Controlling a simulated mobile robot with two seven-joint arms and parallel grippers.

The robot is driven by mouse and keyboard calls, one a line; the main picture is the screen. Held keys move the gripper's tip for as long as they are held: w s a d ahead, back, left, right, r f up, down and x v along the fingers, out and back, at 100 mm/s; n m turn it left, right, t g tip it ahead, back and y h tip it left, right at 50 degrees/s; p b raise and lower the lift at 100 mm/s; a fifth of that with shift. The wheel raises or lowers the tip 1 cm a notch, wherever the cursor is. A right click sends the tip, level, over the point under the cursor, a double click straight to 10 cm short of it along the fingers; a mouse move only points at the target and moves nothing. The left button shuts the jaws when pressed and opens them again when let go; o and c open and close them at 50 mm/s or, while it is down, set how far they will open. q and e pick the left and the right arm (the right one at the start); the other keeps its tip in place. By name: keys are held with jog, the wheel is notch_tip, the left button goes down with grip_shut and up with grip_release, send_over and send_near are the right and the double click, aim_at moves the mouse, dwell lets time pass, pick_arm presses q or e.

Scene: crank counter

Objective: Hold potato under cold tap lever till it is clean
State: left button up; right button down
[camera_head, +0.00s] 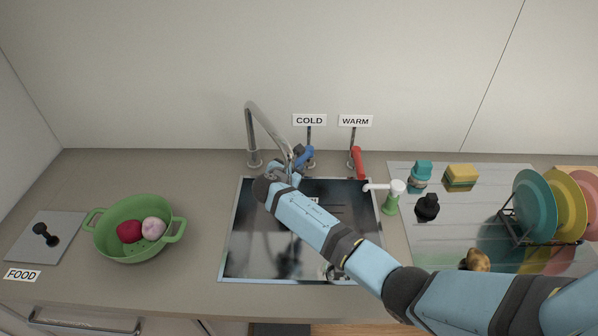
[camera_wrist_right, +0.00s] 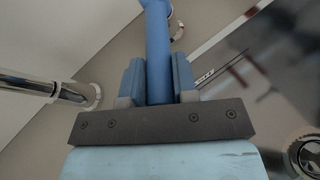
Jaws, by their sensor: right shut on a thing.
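The blue cold tap lever (camera_head: 305,156) stands behind the sink, under the COLD sign (camera_head: 309,120). My right gripper (camera_head: 290,172) reaches over the sink to it. In the right wrist view the lever (camera_wrist_right: 158,50) lies between the two fingers (camera_wrist_right: 157,85), which are shut on it. A brown lump that looks like the potato (camera_head: 475,261) is on the grey drainboard at the right, close behind my right arm, which may hide part of it. The curved metal spout (camera_head: 262,118) hangs over the sink (camera_head: 232,262). My arm covers much of the basin. My left gripper is not in view.
A red lever (camera_head: 357,162) stands under the WARM sign (camera_head: 355,121). A green-and-white dispenser (camera_head: 391,203) is beside the sink. A sponge (camera_head: 461,176), bottles and a rack of plates (camera_head: 536,206) stand at right. A green colander (camera_head: 110,240) is at left.

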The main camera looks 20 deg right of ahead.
jog(key=shift+w+a, duration=0.15)
jog(key=shift+w, duration=0.05)
dwell(0.4)
jog(key=c, duration=0.9)
grip_release()
